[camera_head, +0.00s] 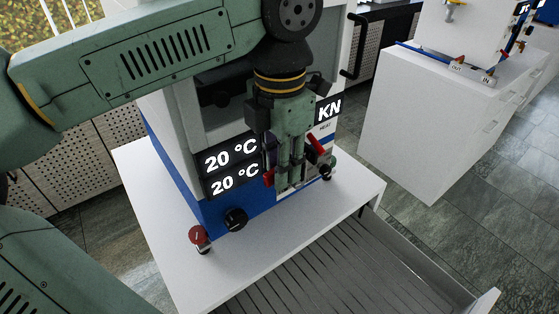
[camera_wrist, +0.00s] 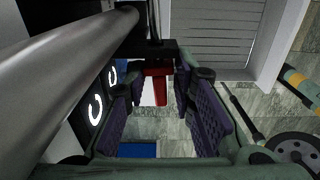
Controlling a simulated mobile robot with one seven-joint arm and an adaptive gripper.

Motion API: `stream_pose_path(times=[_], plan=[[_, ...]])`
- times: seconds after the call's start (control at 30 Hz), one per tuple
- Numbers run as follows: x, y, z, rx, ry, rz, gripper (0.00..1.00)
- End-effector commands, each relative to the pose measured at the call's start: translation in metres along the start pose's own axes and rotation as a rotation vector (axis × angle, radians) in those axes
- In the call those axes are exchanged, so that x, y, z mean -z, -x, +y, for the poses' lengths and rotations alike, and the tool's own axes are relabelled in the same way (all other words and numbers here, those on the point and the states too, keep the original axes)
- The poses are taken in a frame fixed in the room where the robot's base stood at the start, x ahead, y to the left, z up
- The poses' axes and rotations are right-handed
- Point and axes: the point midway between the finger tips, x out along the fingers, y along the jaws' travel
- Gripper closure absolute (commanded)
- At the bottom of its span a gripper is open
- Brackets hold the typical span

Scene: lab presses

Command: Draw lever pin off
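My gripper (camera_head: 290,182) points down in front of the press's front panel. In the wrist view my gripper (camera_wrist: 168,82) is open, with its purple-padded fingers apart. A red pin-like piece (camera_wrist: 159,88), likely the lever pin, hangs from a black block (camera_wrist: 155,52) and shows between the fingers; I see no contact. In the head view one red piece (camera_head: 317,143) is right of the fingers and another red piece (camera_head: 268,178) is left of them. I cannot tell which of these the wrist view shows. The fingers partly hide the panel behind.
The press (camera_head: 265,205) has displays reading 20 °C and a black knob (camera_head: 235,219). A grey slatted surface (camera_head: 340,265) lies in front. Another white cabinet (camera_head: 420,130) stands at right.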

Motion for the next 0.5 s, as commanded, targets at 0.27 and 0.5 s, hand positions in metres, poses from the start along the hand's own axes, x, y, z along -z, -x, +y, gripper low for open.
stream_pose_path(times=[0.27, 0.5], plan=[[-0.0003, 0.0019, 0.0045, -0.01, 0.011, -0.005, 0.74], [-0.0003, 0.0018, 0.0036, -0.008, 0.008, -0.004, 0.67]])
